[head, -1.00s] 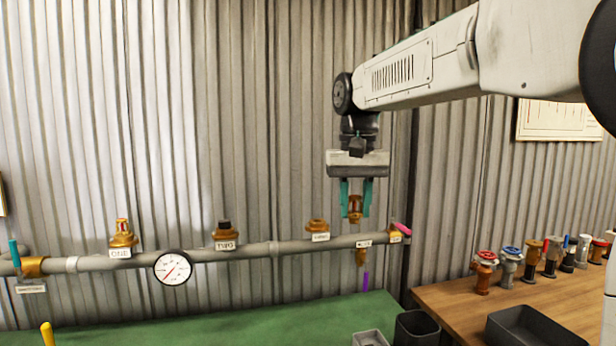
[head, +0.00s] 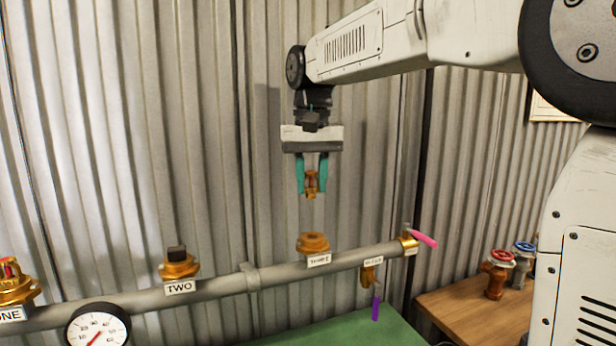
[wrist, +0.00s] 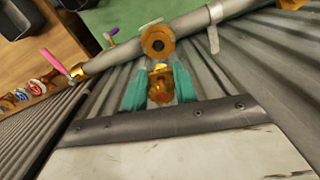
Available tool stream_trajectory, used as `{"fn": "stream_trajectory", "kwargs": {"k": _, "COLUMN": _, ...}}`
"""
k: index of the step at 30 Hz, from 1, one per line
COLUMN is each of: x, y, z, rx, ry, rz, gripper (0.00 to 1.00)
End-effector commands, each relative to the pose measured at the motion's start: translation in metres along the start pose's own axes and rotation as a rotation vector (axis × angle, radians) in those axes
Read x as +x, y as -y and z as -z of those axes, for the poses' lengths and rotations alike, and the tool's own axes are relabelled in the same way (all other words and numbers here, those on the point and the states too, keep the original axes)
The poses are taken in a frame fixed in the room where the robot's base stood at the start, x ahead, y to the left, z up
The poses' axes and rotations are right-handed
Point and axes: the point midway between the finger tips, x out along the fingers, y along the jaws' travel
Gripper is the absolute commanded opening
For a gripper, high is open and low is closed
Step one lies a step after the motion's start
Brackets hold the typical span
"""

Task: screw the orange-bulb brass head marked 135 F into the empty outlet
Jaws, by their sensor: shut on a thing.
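My gripper (head: 312,176) is shut on a brass head (head: 311,186) and holds it above the pipe, with a clear gap below it. The held head also shows between the teal fingers in the wrist view (wrist: 160,84). Its bulb looks orange in the wrist view, but no marking can be read. The outlet with the tag THREE (head: 313,243) is a brass fitting with nothing in it, almost directly under the held head. It shows as a round brass ring with a dark bore in the wrist view (wrist: 158,41).
The grey pipe (head: 215,284) also carries outlet TWO (head: 178,266) with a dark plug, outlet ONE (head: 12,285) with a head in it, and a gauge (head: 97,328). A pink handle (head: 424,239) and a purple handle (head: 375,308) are at its right. Valves (head: 497,272) stand on the wooden bench.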

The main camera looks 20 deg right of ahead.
Motion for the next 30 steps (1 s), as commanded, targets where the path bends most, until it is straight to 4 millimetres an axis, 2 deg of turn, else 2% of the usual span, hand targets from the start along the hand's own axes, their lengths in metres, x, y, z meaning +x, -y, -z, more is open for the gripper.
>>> {"fn": "stream_trajectory", "kwargs": {"k": 8, "x": 0.000, "y": -0.004, "z": 0.000, "rx": -0.017, "ry": 0.000, "rz": 0.000, "gripper": 0.01}}
{"fn": "stream_trajectory", "kwargs": {"k": 13, "x": -0.001, "y": -0.005, "z": -0.006, "rx": -0.163, "ry": -0.001, "rz": -0.002, "gripper": 0.01}}
{"fn": "stream_trajectory", "kwargs": {"k": 30, "x": 0.050, "y": -0.004, "z": -0.007, "rx": -0.174, "ry": 0.001, "rz": -0.003, "gripper": 0.01}}
